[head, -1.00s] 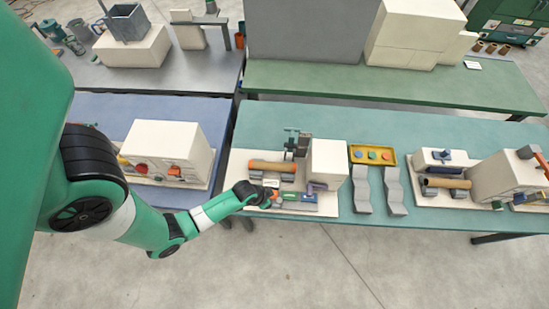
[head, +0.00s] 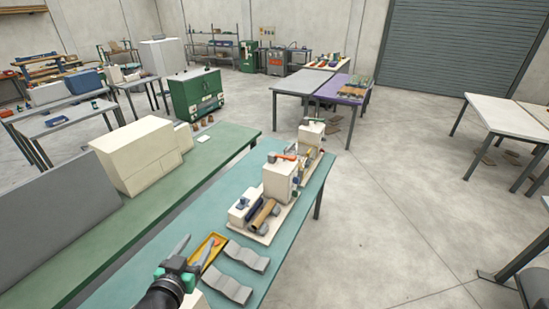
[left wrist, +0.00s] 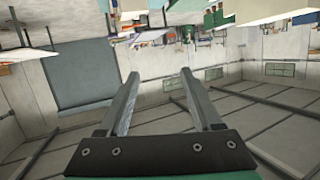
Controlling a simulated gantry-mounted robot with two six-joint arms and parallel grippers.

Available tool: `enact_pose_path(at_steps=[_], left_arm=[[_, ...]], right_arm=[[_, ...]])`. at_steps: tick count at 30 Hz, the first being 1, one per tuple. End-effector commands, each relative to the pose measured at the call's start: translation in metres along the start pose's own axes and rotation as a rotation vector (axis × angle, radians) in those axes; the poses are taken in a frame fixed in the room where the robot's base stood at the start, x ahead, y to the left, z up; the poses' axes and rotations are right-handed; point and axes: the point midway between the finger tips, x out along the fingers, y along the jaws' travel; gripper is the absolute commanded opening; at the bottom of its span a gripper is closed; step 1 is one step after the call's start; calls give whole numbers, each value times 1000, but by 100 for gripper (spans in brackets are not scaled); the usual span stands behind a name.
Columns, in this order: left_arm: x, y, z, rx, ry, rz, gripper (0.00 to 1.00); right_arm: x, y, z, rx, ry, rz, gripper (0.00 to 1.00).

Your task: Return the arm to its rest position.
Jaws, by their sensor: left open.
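My left gripper (head: 194,250) is in the lower part of the head view, in front of the teal bench and close to the yellow tray (head: 207,243). Its two fingers stand apart with nothing between them. In the left wrist view the same gripper (left wrist: 160,80) has both fingers spread and empty. That view is upside down, with benches along its top and the ceiling below. My right gripper shows in neither view.
The teal bench (head: 268,170) carries two grey wavy holders (head: 246,256), a cream machine (head: 280,180) and a brown cylinder (head: 263,214). A green bench (head: 68,255) with cream boxes (head: 138,155) stands to the left. Open concrete floor (head: 400,220) lies to the right.

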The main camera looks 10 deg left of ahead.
Motion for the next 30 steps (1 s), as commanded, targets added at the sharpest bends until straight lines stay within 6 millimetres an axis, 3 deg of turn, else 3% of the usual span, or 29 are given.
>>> enact_pose_path(at_steps=[1, 3, 5, 9, 12, 15, 18, 21, 26, 30], left_arm=[[-6, 9, -49, 6, 96, 13, 66], [-21, 20, -109, 9, 222, 29, 66], [-39, 29, -159, 8, 332, 43, 66], [-103, 46, -266, -8, 597, 76, 66], [-162, 53, -328, -28, 788, 96, 66], [-220, 52, -368, -54, 952, 109, 66], [-264, 46, -387, -74, 1068, 107, 66], [-286, 42, -389, -92, 1124, 110, 66], [-288, 41, -386, -110, 1131, 119, 66], [-279, 43, -360, -109, 1129, 119, 66]], right_arm=[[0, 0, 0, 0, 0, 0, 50], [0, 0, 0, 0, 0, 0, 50], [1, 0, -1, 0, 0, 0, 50], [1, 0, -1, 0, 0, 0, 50], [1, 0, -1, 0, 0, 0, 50], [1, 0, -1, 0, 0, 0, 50], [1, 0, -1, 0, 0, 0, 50], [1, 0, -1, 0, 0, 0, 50], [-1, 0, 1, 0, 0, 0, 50], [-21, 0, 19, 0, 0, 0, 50]])
